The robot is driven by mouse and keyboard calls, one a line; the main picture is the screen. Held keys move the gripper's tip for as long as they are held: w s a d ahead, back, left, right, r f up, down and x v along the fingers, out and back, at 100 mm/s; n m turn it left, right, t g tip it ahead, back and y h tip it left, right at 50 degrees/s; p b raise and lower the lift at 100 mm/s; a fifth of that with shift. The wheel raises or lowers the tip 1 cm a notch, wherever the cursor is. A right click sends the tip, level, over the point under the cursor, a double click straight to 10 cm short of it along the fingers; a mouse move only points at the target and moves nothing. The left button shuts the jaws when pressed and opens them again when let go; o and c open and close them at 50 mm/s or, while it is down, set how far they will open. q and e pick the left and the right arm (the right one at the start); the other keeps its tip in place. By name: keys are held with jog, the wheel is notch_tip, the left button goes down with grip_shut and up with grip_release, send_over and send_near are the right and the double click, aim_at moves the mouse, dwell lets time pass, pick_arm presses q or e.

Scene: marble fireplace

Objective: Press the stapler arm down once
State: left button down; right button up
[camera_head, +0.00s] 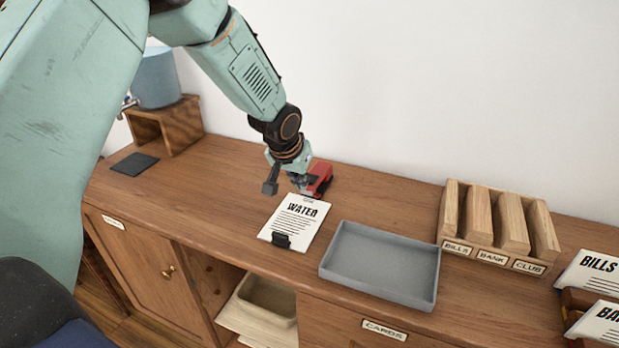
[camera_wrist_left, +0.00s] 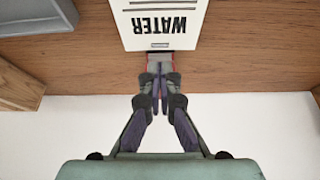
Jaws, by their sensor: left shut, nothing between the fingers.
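The red stapler (camera_head: 322,177) sits on the wooden cabinet top, just behind a white WATER sheet (camera_head: 298,222). My left gripper (camera_head: 299,180) is shut and empty, at the stapler's left side in the head view and covering part of it. In the left wrist view the shut fingers (camera_wrist_left: 160,102) point at the stapler (camera_wrist_left: 159,62), whose grey and red end shows between the fingertips and the sheet (camera_wrist_left: 160,18). The fingers hide the rest of it. I cannot tell whether they touch the stapler arm. My right gripper is not in view.
A black clip (camera_head: 281,240) lies on the sheet's front edge. A grey tray (camera_head: 345,270) is to the right, then a wooden sorter (camera_head: 447,208) and BILLS cards (camera_head: 592,272). A dark pad (camera_head: 134,164) lies left. The white wall (camera_head: 400,110) stands close behind.

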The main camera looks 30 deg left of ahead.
pick_arm(q)
jog(key=v, duration=1.1)
jog(key=shift+f, duration=0.1)
dwell(0.5)
